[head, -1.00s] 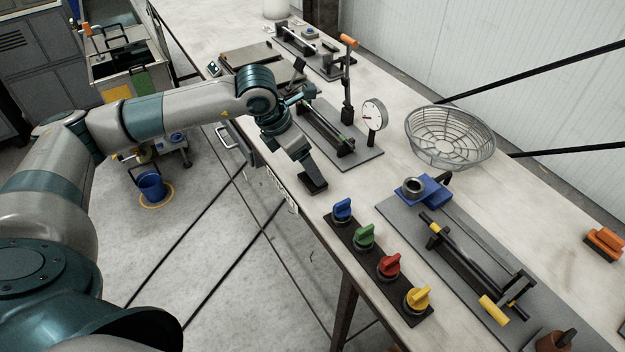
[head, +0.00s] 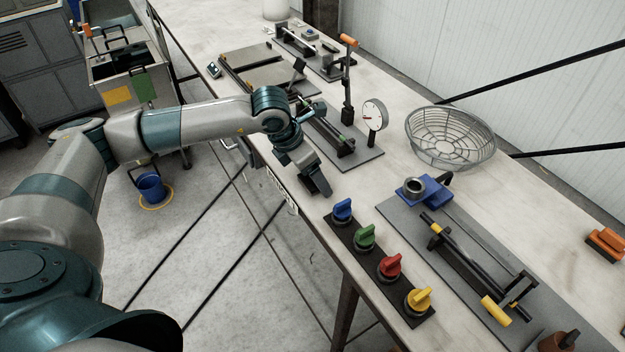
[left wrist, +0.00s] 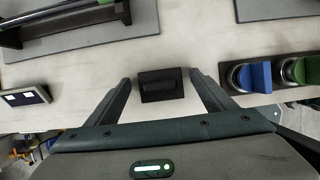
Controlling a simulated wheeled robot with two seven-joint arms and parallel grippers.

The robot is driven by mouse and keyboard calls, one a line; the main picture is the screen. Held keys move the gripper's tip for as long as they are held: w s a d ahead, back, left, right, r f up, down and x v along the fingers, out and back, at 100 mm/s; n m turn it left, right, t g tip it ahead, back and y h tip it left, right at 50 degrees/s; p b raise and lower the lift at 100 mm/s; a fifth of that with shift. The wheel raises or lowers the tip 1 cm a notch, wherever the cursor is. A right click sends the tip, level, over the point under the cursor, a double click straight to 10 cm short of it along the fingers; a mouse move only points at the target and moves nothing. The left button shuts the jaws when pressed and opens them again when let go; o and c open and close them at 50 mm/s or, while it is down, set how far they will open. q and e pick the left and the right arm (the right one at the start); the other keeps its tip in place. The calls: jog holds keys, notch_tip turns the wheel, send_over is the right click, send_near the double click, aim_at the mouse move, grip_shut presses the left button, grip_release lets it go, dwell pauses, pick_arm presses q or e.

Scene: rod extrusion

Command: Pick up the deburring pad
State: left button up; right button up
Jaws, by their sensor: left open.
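A small black block (left wrist: 161,84) with a raised ridge, which looks like the deburring pad, lies on the pale bench top in the left wrist view. My left gripper (left wrist: 163,86) is open, with one finger to each side of the block and visible gaps between. I cannot tell how high the fingertips are above the bench. In the head view my left gripper (head: 318,180) points down near the bench's front edge, left of the blue knob, and largely hides the block. My right gripper is not in view.
A knob panel with blue (head: 343,210), green, red and yellow knobs stands close to the right of my left gripper. A grey plate with a dial gauge (head: 374,114) is behind it. A wire basket (head: 450,136) and an orange-topped block (head: 605,242) are farther right.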

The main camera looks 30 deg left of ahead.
pick_arm(q)
jog(key=c, duration=1.2)
jog(key=shift+o, duration=0.2)
jog(key=shift+r, duration=0.45)
notch_tip(320, 180, up, 4)
jog(key=shift+w+f+p, duration=0.1)
jog(key=shift+f+p, duration=0.1)
jog(key=shift+p, duration=0.5)
jog(key=s+d+r, duration=0.2)
jog(key=d+r, duration=0.1)
jog(key=d, duration=0.2)
jog(key=s+d+r+p, duration=0.1)
jog(key=s+d+r, duration=0.1)
jog(key=d, duration=0.4)
jog(key=shift+r, duration=0.8)
